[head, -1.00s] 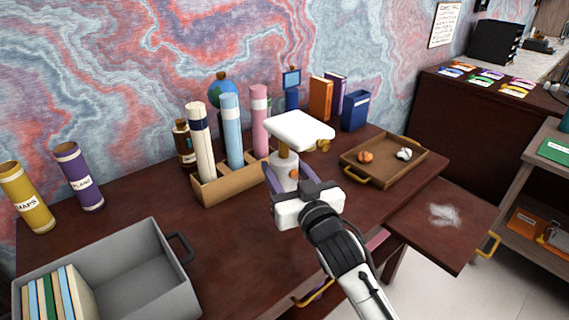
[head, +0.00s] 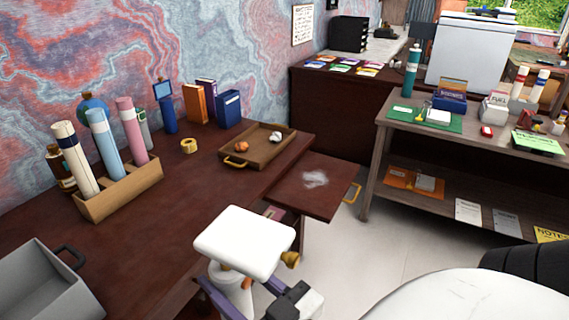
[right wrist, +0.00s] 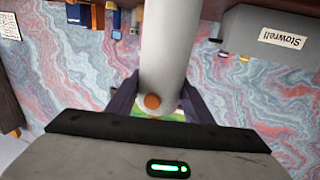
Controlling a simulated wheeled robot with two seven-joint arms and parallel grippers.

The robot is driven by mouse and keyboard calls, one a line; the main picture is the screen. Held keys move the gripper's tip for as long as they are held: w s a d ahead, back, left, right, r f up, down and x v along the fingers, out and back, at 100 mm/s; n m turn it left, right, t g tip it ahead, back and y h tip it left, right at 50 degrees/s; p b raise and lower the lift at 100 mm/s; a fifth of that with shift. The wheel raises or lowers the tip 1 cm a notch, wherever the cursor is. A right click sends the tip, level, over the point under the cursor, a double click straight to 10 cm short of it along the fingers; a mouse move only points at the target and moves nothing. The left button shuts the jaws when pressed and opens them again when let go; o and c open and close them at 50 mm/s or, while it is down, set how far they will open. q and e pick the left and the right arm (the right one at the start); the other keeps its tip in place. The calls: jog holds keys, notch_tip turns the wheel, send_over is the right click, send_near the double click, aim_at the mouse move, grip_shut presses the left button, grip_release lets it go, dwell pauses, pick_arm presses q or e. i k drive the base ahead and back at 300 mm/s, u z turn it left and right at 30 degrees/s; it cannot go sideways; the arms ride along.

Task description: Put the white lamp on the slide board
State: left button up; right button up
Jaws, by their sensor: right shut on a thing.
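The white lamp (head: 244,241) has a flat white head, a brass knob and a pale cylindrical body with an orange button. My right gripper (head: 240,290) is shut on the lamp's body and holds it up in front of the desk's front edge. In the right wrist view the lamp's body (right wrist: 163,50) stands between my two dark fingers. The slide board (head: 330,194) is a dark red-brown board sticking out from the desk's right part, with a white smudge and a yellow handle. It is beyond the lamp, up and right in the head view. My left gripper is not in view.
The wooden tray (head: 262,158) with two small objects sits on the desk behind the board. A tube rack (head: 125,192), a tape roll (head: 189,146) and a grey bin (head: 45,290) are farther left. A shelf unit (head: 430,175) stands right of the board, with floor between.

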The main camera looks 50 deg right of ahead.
aim_at(299, 173)
jog(key=u, duration=2.5)
jog(key=k, duration=1.75)
jog(key=z, duration=2.15)
jog(key=i, duration=0.5)
